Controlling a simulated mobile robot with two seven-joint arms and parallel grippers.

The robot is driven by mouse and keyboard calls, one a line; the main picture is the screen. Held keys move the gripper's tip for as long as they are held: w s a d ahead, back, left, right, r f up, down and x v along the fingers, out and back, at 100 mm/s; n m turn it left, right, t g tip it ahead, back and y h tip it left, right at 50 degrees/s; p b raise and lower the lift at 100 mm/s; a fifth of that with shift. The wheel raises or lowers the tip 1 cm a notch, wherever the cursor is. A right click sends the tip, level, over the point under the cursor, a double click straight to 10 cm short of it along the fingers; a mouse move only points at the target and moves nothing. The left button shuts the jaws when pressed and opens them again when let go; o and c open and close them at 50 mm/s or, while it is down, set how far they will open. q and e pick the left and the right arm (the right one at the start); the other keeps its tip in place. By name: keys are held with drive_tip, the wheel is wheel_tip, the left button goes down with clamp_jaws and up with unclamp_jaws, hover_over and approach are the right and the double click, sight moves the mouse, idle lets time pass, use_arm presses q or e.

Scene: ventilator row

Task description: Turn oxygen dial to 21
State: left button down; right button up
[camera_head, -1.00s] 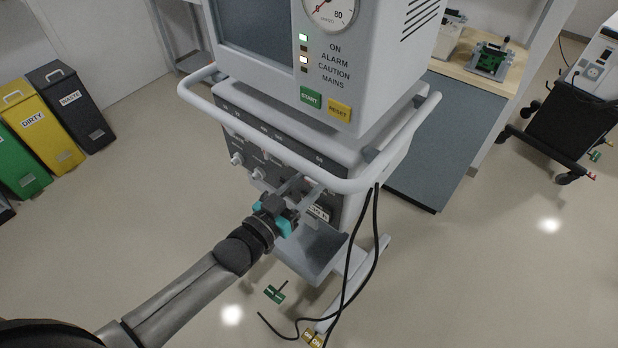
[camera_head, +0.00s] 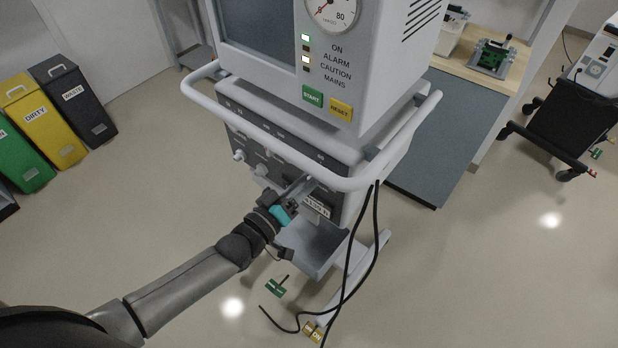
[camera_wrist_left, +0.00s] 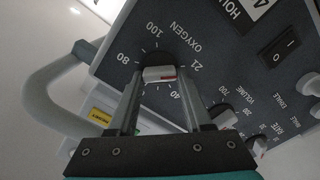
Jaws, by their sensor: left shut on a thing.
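The oxygen dial (camera_wrist_left: 157,70) shows in the left wrist view as a pale bar-shaped knob with a red mark, on the machine's dark panel. Its scale reads 21 to the right, 40 at lower right, 80 at left and 100 above. The red mark lies on the knob's right part; I cannot tell its exact reading. My left gripper (camera_wrist_left: 160,76) is shut on the knob, one finger on each side. In the head view my left gripper (camera_head: 301,186) reaches under the ventilator's (camera_head: 372,88) front rail, and the dial is hidden there. My right gripper is not in view.
The white rail (camera_head: 270,150) curves around the panel, close above my left gripper. Black cables (camera_head: 360,250) hang at the front right. A shelf (camera_head: 318,245) sits below the panel. Other knobs (camera_wrist_left: 220,112) and a switch (camera_wrist_left: 287,44) are near the dial.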

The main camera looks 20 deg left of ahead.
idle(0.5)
use_arm(q)
drive_tip(key=shift+c, duration=1.6)
unclamp_jaws()
drive_tip(key=v, duration=1.5)
drive_tip(key=shift+s, duration=0.1)
